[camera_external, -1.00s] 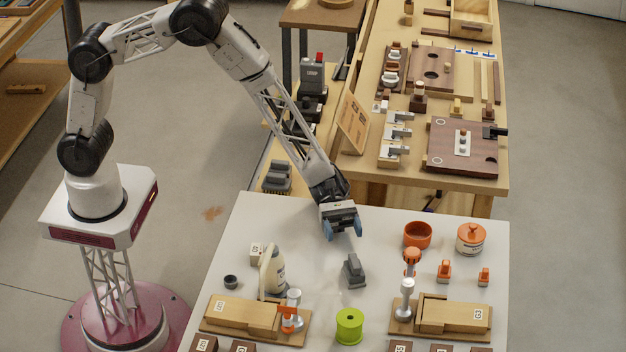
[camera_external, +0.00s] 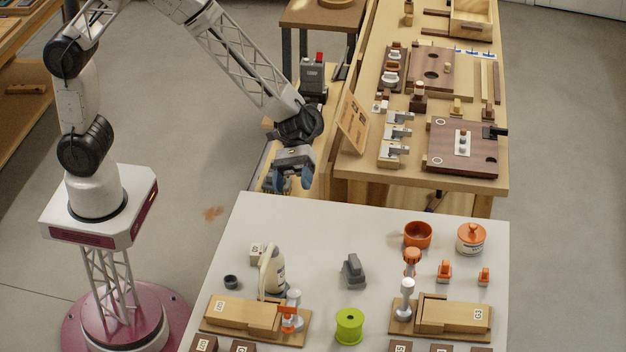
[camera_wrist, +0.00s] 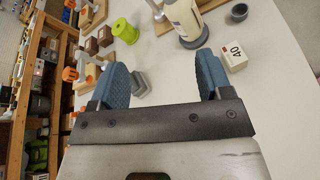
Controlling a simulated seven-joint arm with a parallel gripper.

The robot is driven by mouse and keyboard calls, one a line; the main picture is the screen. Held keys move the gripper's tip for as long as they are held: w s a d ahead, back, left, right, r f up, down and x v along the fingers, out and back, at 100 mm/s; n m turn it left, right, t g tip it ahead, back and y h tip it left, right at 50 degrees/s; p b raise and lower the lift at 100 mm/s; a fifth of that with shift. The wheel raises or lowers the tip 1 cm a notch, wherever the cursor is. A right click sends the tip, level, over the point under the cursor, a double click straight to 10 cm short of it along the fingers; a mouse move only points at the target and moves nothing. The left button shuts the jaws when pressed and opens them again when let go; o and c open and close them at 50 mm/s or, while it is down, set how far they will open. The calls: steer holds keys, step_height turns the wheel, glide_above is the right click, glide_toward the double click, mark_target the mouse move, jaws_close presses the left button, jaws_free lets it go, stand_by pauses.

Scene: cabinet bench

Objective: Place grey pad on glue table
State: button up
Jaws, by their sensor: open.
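A grey pad-like block with a raised grip (camera_external: 353,271) stands on the white table (camera_external: 320,225), which I take to be the glue table. In the wrist view the grey block (camera_wrist: 140,84) shows beside the left finger, partly hidden by it. My gripper (camera_external: 293,182) is open, with blue fingertips, and nothing is seen between them. It is above and beyond the table's far left edge, apart from the block. In the wrist view my gripper (camera_wrist: 163,72) has its fingers wide apart.
A cream bottle (camera_external: 277,272), a green spool (camera_external: 349,326), an orange bowl (camera_external: 417,235) and an orange-lidded jar (camera_external: 471,238) stand on the white table. A wooden workbench (camera_external: 350,167) with an upright board (camera_external: 353,124) lies behind. The table's back middle is clear.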

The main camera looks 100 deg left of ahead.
steer(key=s+a+r+m+y, duration=0.2)
steer(key=s+r+m, duration=0.1)
steer(key=s, duration=0.3)
steer(key=s+a+r+m+g+y, duration=0.1)
steer(key=s+r+m+y, duration=0.1)
steer(key=s+r, duration=0.35)
steer(key=s+a+r+m+y, duration=0.2)
steer(key=s+m, duration=0.1)
steer(key=s, duration=0.5)
steer(key=s+a+r+m+t+y, duration=0.1)
steer(key=s+a+r+m+y, duration=0.1)
steer(key=s, duration=0.7)
steer(key=s+a+r+m+t+y, duration=0.1)
steer(key=s+a+m+y, duration=0.3)
steer(key=s, duration=0.6)
steer(key=a+r+y, duration=0.1)
steer(key=a+y, duration=0.1)
steer(key=a, duration=0.1)
steer(key=shift+a+t, duration=0.35)
steer(key=shift+t, duration=0.05)
